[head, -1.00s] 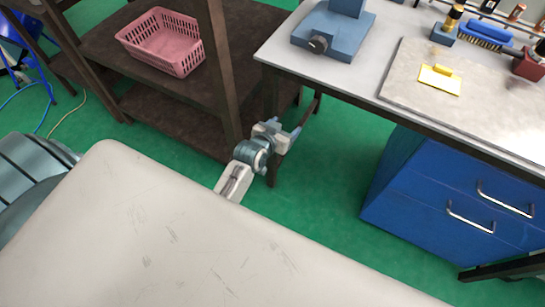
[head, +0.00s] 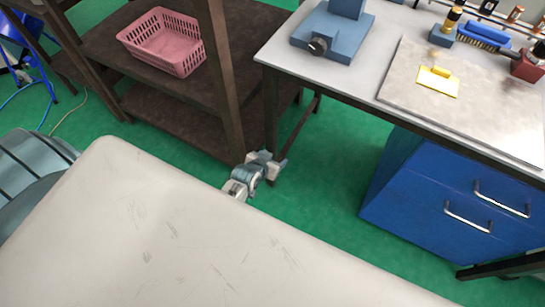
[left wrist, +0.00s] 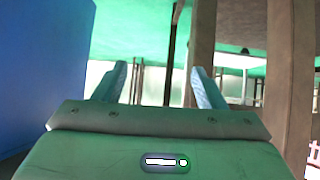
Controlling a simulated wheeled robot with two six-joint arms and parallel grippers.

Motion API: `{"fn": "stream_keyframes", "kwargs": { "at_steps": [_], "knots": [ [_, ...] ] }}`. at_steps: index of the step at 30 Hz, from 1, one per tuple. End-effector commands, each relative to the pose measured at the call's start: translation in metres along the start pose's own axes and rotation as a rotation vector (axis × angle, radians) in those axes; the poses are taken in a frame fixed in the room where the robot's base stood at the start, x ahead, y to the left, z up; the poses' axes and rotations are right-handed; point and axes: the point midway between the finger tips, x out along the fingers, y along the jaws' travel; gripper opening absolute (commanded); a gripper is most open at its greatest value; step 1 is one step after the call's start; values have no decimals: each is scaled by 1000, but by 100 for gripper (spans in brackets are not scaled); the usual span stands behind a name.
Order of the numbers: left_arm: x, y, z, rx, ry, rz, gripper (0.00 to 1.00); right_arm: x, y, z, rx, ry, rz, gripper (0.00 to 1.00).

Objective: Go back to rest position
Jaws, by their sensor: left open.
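My left gripper (head: 280,166) shows small in the head view, low beside the front leg of the workbench and beyond the edge of my own pale body. In the left wrist view its two blue-grey fingers (left wrist: 160,82) stand wide apart. Nothing is between them. My right gripper is in neither view.
A grey workbench (head: 285,50) with a blue machine base (head: 340,35), a metal plate (head: 400,90) with a yellow piece (head: 437,81), and a blue drawer cabinet (head: 420,200) stands right. A brown shelf (head: 110,50) with a pink basket (head: 165,45) stands left.

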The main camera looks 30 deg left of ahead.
Motion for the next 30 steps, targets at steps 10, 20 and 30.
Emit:
{"fn": "stream_keyframes", "kwargs": {
  "at_steps": [10,20,30],
  "knots": [
    [0,0,0,0,0,0,65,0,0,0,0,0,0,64],
    [3,-8,64,4,-110,-13,65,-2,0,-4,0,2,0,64],
    [-46,-45,309,32,-531,-69,65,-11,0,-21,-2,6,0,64]
  ]
}}
